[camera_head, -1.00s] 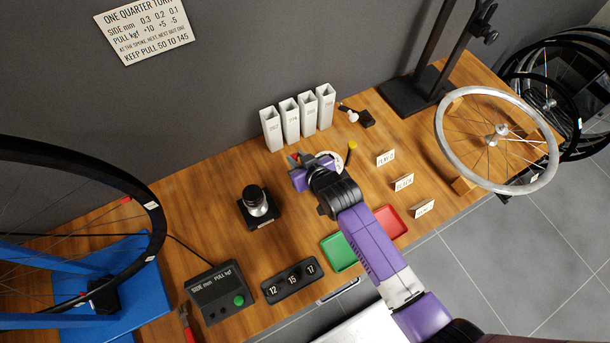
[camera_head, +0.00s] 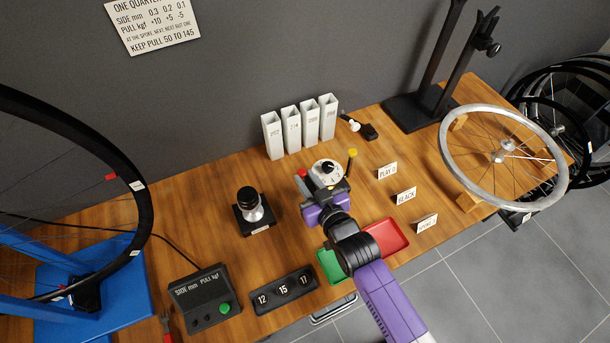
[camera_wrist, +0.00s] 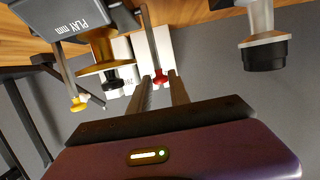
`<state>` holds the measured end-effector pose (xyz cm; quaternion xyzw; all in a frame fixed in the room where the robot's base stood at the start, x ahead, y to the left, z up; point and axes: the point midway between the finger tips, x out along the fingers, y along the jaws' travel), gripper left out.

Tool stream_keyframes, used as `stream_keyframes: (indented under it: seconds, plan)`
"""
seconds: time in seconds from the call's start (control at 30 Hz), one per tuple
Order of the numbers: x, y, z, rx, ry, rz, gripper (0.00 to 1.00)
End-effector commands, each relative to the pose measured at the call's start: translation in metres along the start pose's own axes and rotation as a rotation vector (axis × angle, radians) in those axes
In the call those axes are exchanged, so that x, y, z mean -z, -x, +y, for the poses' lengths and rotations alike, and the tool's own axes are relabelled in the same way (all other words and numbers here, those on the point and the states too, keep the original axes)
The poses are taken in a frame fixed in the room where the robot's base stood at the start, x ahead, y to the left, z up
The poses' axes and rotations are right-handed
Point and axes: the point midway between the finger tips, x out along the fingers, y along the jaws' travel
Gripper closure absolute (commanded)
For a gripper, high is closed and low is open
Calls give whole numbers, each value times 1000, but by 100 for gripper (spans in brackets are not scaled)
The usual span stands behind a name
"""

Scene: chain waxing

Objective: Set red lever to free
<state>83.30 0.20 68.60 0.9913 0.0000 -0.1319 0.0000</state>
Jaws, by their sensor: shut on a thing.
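The red lever (camera_head: 301,173) has a red tip and stands at the left side of a small unit with a round white dial and black knob (camera_head: 327,172). In the wrist view the lever's red knob (camera_wrist: 162,78) sits between the fingertips of my gripper (camera_wrist: 160,86), which is shut on it. In the head view my purple gripper body is just in front of the unit and hides its lower part. A yellow-tipped lever (camera_head: 352,154) stands at the unit's right and also shows in the wrist view (camera_wrist: 78,104). No lever markings are readable.
Upright white boxes (camera_head: 291,132) stand behind. A black-knobbed device (camera_head: 254,210) is to the left. Green (camera_head: 329,265) and red (camera_head: 387,237) trays are near the front edge. Bare wood lies between.

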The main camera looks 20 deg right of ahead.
Motion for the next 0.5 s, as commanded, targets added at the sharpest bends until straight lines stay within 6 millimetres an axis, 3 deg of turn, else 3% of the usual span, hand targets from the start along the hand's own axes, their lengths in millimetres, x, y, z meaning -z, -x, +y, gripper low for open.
stream_keyframes:
  seconds: [0.03, 0.5]
  plan:
    - [-14, 3, 0, 0, 0, -28, 100]
    - [-18, 6, 0, 0, 0, -31, 100]
